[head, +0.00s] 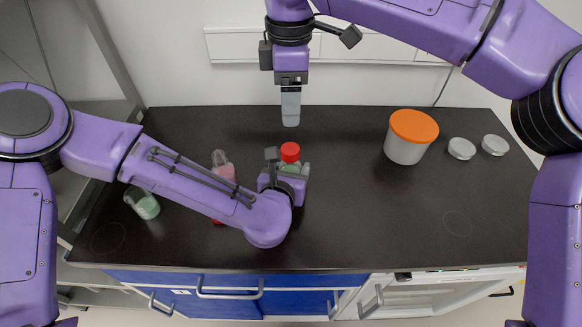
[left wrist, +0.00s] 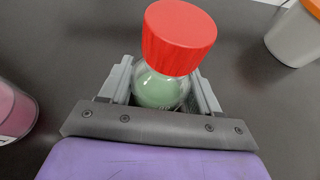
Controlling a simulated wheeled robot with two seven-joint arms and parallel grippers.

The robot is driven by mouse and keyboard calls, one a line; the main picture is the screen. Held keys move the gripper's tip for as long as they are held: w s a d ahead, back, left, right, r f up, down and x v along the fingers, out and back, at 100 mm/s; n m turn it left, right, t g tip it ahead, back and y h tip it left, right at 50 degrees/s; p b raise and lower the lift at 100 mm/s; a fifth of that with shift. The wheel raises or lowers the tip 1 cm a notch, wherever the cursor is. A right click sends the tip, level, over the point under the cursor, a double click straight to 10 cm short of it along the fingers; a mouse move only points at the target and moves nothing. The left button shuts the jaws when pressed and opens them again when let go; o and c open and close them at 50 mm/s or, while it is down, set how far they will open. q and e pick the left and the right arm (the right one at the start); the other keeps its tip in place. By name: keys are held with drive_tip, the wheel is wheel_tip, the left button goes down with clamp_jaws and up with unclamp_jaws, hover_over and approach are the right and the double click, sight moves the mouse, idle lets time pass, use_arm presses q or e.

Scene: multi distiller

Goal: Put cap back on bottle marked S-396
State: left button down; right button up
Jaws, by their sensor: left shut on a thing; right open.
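A clear bottle with green contents (left wrist: 160,90) stands between the fingers of my left gripper (left wrist: 164,84), which is shut on it. A red cap (head: 290,151) sits at the top of this bottle; it shows large in the left wrist view (left wrist: 180,37). I cannot tell whether it is screwed down. In the head view my left gripper (head: 293,169) hides most of the bottle. No S-396 label can be read. My right gripper (head: 290,108) is open and empty, pointing down behind and above the cap.
A bottle with pink contents (head: 222,165) stands left of the held bottle, partly behind my left arm. A white tub with an orange lid (head: 413,125) and two small metallic round items (head: 461,148) (head: 495,145) are right. The right-front counter is clear.

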use_arm(q)
drive_tip(key=shift+c, duration=0.8)
unclamp_jaws()
drive_tip(key=shift+f, duration=0.1)
drive_tip(key=v, duration=0.9)
drive_tip(key=shift+s+a+r, duration=0.1)
drive_tip(key=shift+s+r, duration=0.15)
drive_tip(key=shift+s, duration=0.4)
